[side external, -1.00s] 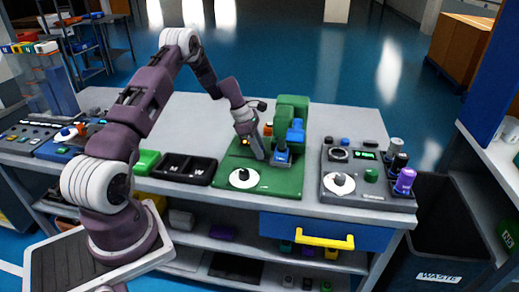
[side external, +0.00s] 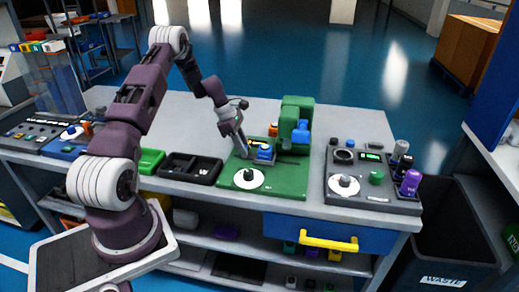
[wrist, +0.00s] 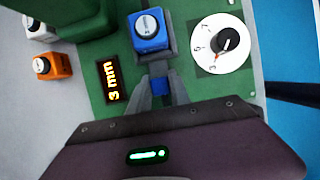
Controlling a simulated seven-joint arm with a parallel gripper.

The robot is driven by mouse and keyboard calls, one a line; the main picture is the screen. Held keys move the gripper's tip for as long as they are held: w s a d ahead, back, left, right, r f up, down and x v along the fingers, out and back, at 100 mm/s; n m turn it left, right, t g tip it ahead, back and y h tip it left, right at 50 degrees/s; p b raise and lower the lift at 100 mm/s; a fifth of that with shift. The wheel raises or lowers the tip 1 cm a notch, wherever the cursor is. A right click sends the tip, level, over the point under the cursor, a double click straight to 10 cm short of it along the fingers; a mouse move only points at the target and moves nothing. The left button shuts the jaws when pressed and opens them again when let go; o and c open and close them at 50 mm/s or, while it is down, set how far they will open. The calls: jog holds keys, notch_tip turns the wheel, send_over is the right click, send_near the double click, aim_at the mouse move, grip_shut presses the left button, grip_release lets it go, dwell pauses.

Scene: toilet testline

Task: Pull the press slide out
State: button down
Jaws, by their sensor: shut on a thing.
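The green press (side external: 297,115) stands on a green base plate (side external: 285,183), with a blue press head (side external: 300,131). The press slide (wrist: 155,56) is a grey carriage sticking out from the press, carrying a blue block (wrist: 150,31) with a round pale label on top. The block also shows in the side view (side external: 265,153), left of the column and clear of the head. My gripper (wrist: 160,90) is shut on the slide's small blue handle (wrist: 159,86). In the side view my gripper (side external: 246,157) reaches down at the slide's left end.
A white dial (side external: 241,179) lies in front of the slide, and a "3 mm" display (wrist: 113,82) beside it. Orange (wrist: 52,67) and white (wrist: 38,29) blocks stand behind. A black tray (side external: 190,168) is left; a grey control panel (side external: 372,176) is right.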

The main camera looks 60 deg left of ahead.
jog(key=shift+s+a, duration=1.1)
jog(key=shift+a, duration=0.1)
jog(key=c, duration=1.2)
grip_release()
jog(key=v, duration=0.7)
jog(key=shift+r, duration=0.1)
